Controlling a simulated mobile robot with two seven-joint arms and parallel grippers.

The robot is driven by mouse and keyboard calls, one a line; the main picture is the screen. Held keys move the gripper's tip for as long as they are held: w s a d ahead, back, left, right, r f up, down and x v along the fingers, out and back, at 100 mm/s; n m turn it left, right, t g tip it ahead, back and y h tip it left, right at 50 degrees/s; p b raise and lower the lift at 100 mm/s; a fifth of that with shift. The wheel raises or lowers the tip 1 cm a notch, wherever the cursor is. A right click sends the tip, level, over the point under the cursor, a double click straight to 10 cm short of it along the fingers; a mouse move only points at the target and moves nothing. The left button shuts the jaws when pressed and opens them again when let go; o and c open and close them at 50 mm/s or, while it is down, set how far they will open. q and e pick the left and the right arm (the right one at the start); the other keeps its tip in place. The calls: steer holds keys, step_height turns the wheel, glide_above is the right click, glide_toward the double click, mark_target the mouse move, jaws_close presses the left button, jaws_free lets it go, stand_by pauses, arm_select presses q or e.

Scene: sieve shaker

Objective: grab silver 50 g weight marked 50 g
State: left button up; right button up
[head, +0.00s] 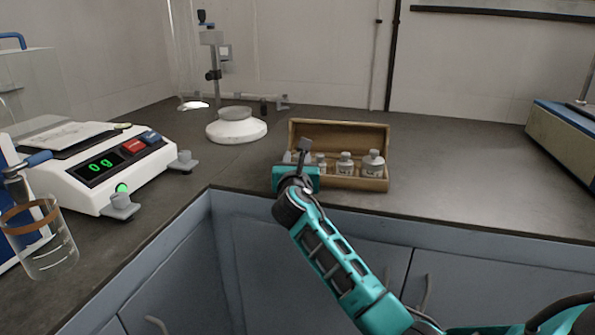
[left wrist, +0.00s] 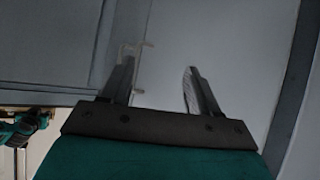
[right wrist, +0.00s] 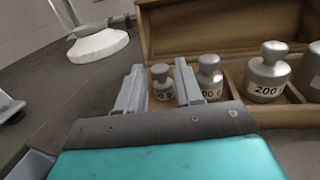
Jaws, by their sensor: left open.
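The wooden weight box (head: 349,185) stands open on the counter with several silver knobbed weights in a row. In the right wrist view, the smallest visible weight (right wrist: 163,84) shows between the fingers of my right gripper (right wrist: 158,82). Its label is only partly readable. The right gripper is open, and its fingers do not visibly touch the weight. In the head view the right gripper (head: 304,150) is at the left end of the box and hides part of that end. My left gripper (left wrist: 156,80) is open and empty in front of the grey cabinet; the head view does not show it.
Larger weights (right wrist: 209,78) and (right wrist: 266,72) stand to the right in the box, the latter marked 200. A white scale (head: 130,165) reading 0 g and a glass beaker (head: 45,250) are at the left.

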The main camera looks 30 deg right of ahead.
steer(key=shift+w+d, duration=0.25)
steer(key=shift+w, duration=0.15)
jaws_close()
